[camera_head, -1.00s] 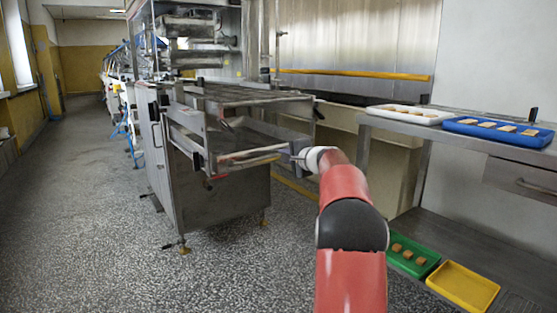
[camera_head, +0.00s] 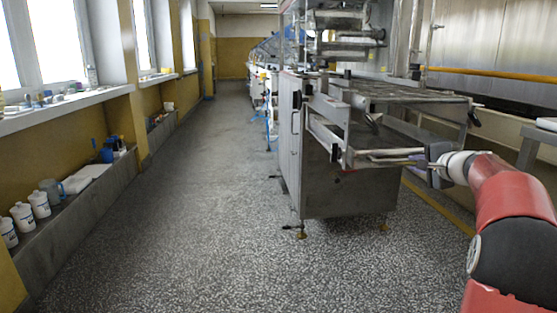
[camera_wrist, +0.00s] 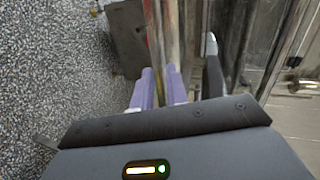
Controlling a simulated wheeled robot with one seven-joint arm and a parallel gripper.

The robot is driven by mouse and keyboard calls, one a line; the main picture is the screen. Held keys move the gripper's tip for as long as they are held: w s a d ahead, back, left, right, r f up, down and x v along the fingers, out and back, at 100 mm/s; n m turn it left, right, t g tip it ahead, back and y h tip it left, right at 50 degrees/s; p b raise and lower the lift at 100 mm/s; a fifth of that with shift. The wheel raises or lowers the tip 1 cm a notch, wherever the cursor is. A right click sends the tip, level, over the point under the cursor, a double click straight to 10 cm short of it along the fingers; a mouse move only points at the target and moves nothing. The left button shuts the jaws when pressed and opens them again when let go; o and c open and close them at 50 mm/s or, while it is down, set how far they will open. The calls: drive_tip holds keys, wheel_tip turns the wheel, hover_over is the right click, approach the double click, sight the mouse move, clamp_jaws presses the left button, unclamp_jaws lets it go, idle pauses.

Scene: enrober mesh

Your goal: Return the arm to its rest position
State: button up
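My gripper (camera_head: 432,162) is at the right of the head view, at the end of my red arm, which is stretched forward. In the picture it overlaps the near right end of the steel machine (camera_head: 345,185); whether it touches cannot be told. In the wrist view my gripper (camera_wrist: 159,75) shows two purple fingers with a narrow gap between them. I see nothing clearly held in the gap.
The machine's frame and rails stand close to my gripper. A speckled floor aisle (camera_head: 200,200) is free to the left. White containers (camera_head: 22,215) stand on a left ledge.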

drive_tip(key=s+a+f+n+g+y+p, duration=0.1)
drive_tip(key=s+a+n+g, duration=0.25)
drive_tip(key=s+a, duration=0.75)
drive_tip(key=s+a+f+n+g+p, duration=0.15)
drive_tip(key=s+a+n, duration=0.35)
drive_tip(key=s+a, duration=0.6)
drive_tip(key=s+a+f+n+g+h, duration=0.1)
drive_tip(key=s+a+f+n+g, duration=0.1)
drive_tip(key=s, duration=0.7)
drive_tip(key=s+a+f+n+g+h+p, duration=0.1)
drive_tip(key=s+a+f+n+h, duration=0.1)
drive_tip(key=s+f, duration=0.5)
drive_tip(key=s+a+n, duration=0.1)
drive_tip(key=s+n, duration=0.1)
drive_tip(key=s, duration=0.1)
drive_tip(key=shift+a+n+g, duration=0.2)
drive_tip(key=shift+n+g, duration=0.15)
drive_tip(key=shift+g, duration=0.05)
